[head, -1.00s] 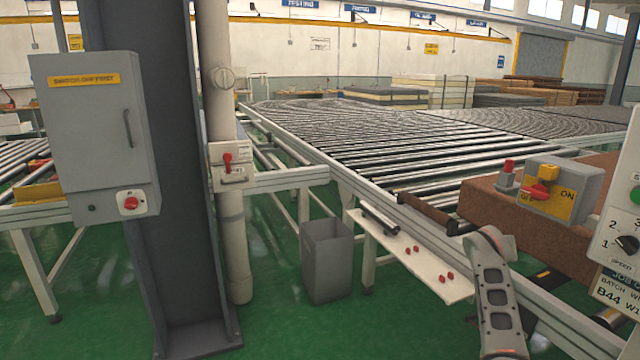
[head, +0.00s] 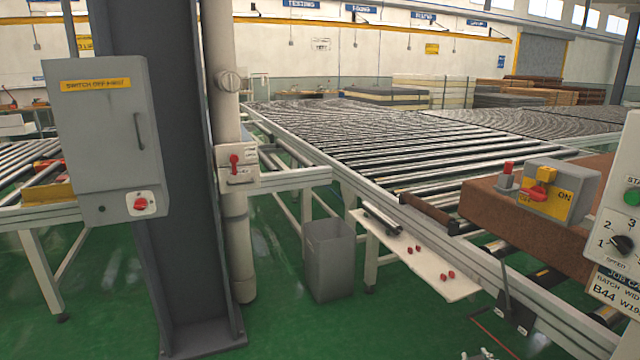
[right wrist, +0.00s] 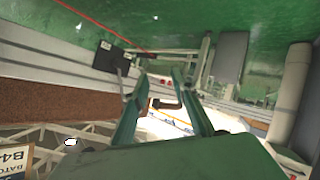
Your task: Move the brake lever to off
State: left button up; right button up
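A thin dark lever (head: 505,285) stands nearly upright at the side rail of the roller conveyor, beside small black plates (head: 513,318) with pale marks too small to read. It looks like the brake lever. In the right wrist view the black plate (right wrist: 112,58) and thin lever (right wrist: 123,82) show left of my right gripper (right wrist: 160,73). Its two green fingers are apart, with nothing visibly held; the lever appears outside them. I cannot tell the depth gap. In the head view, only a pale bit shows at the bottom edge. My left gripper is not in view.
A yellow-fronted ON/OFF box (head: 558,190) sits by the brown block (head: 490,207). A control panel (head: 617,235) is at the right edge. A white shelf (head: 415,265) with red knobs and a grey bin (head: 329,260) stand left of the lever. Green floor is open.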

jog(key=s+a+f+n+y, duration=0.1)
jog(key=s+a+f+y, duration=0.1)
jog(key=s+a, duration=0.4)
jog(key=s+a+f+n+y+p, duration=0.1)
jog(key=s+a+f+y, duration=0.2)
jog(key=s+a, duration=0.4)
jog(key=s+a+f+n+y, duration=0.1)
jog(key=s+a, duration=0.6)
jog(key=s, duration=1.3)
notch_tip(320, 180, down, 2)
jog(key=shift+a+g+y, duration=0.25)
jog(key=shift+g+y, duration=0.15)
jog(key=shift+y, duration=0.3)
jog(key=shift+s, duration=0.1)
